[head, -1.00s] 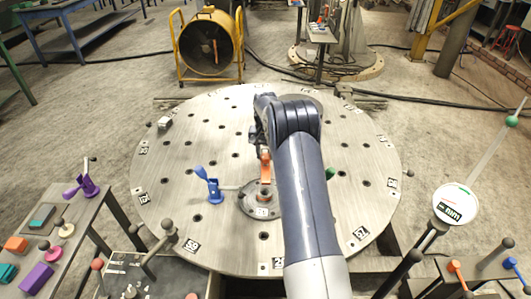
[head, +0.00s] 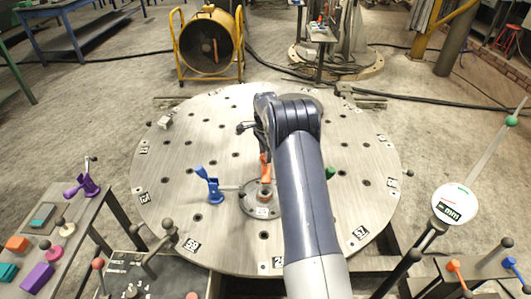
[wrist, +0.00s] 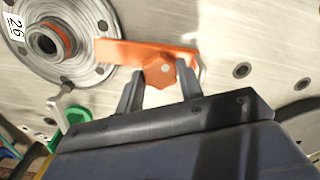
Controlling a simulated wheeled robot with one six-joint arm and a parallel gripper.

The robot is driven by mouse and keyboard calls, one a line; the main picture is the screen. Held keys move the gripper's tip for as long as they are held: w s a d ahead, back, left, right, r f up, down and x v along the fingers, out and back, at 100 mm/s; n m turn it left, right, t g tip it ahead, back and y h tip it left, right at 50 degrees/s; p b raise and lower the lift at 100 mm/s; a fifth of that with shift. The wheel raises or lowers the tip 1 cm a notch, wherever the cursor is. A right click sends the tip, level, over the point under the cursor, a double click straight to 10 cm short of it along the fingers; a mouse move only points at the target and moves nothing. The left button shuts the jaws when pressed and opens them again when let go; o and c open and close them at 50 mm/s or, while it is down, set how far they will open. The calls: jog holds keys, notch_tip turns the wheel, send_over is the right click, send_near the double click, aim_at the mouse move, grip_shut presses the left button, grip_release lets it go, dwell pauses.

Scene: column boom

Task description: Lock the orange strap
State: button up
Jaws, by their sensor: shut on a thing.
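The orange strap (wrist: 120,52) is a flat bar in the wrist view, running from beside the round hub (wrist: 45,38) to the right. An orange knob (wrist: 160,70) sits on it. My gripper (wrist: 161,80) has one finger on each side of this knob and is shut on it. In the head view a piece of the orange strap (head: 265,170) shows just above the hub (head: 263,198). My arm hides much of the strap and the fingertips there.
A blue clamp (head: 209,184) stands left of the hub on the round table (head: 165,205), and a green part (head: 330,173) shows right of my arm. A side table (head: 60,235) with coloured blocks is at the left. Drilled plate around the hub is mostly bare.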

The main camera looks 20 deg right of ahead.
jog(key=m, duration=0.7)
jog(key=shift+r, duration=0.1)
jog(key=m, duration=0.6)
jog(key=shift+m, duration=0.4)
jog(key=o, duration=1)
notch_tip(320, 180, up, 11)
jog(key=shift+f, duration=0.25)
